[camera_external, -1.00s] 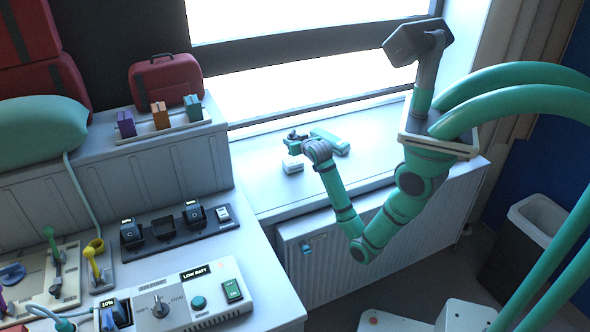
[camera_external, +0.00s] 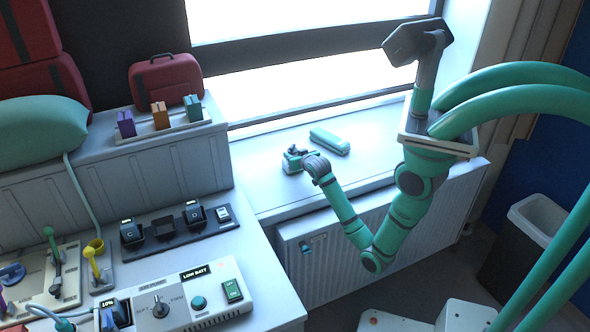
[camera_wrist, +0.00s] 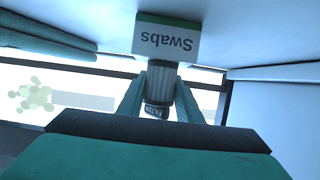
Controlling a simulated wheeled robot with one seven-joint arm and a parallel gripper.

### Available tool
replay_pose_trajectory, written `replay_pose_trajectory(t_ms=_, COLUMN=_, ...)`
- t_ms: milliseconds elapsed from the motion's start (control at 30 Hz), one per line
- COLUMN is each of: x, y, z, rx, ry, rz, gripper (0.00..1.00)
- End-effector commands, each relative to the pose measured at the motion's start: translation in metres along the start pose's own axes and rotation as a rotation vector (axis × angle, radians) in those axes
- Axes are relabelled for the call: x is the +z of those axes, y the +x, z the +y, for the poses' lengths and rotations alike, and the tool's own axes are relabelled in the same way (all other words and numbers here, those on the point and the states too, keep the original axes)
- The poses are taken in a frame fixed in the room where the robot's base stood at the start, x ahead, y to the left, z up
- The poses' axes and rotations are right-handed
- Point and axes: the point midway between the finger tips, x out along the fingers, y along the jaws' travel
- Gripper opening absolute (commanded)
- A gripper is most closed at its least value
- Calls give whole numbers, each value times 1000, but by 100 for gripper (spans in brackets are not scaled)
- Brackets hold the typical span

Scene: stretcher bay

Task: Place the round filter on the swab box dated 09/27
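The white swab box (camera_external: 291,168) stands on the window sill. In the wrist view, which is upside down, the box (camera_wrist: 165,40) shows its "Swabs" label and a green edge; no date is legible. The round filter (camera_wrist: 158,92), a ribbed grey cylinder with a dark labelled band, is between the two teal fingers of my gripper (camera_wrist: 162,82). My gripper looks shut on it. The filter's end meets the box's edge in the picture; I cannot tell whether they touch. In the external view my gripper (camera_external: 294,154) is right over the box and hides the filter.
The sill (camera_external: 372,148) is clear to the right. A counter (camera_external: 190,262) with a charger and a control panel (camera_external: 190,299) is at the left. A radiator (camera_external: 330,262) is below the sill.

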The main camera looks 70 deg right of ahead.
Motion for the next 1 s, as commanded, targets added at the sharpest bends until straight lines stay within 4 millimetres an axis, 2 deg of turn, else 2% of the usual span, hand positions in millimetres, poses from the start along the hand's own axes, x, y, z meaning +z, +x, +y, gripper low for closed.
replay_pose_trajectory(t_ms=33, x=0, y=0, z=0, rx=1, ry=0, rz=0, gripper=43)
replay_pose_trajectory(t_ms=67, x=0, y=0, z=0, rx=1, ry=1, rz=0, gripper=50)
replay_pose_trajectory(t_ms=467, x=-3, y=-3, z=2, rx=3, ry=1, rz=0, gripper=50)
replay_pose_trajectory(t_ms=567, x=-3, y=-15, z=1, rx=1, ry=1, rz=0, gripper=50)
replay_pose_trajectory(t_ms=1000, x=-3, y=-98, z=0, rx=-1, ry=0, rz=0, gripper=50)
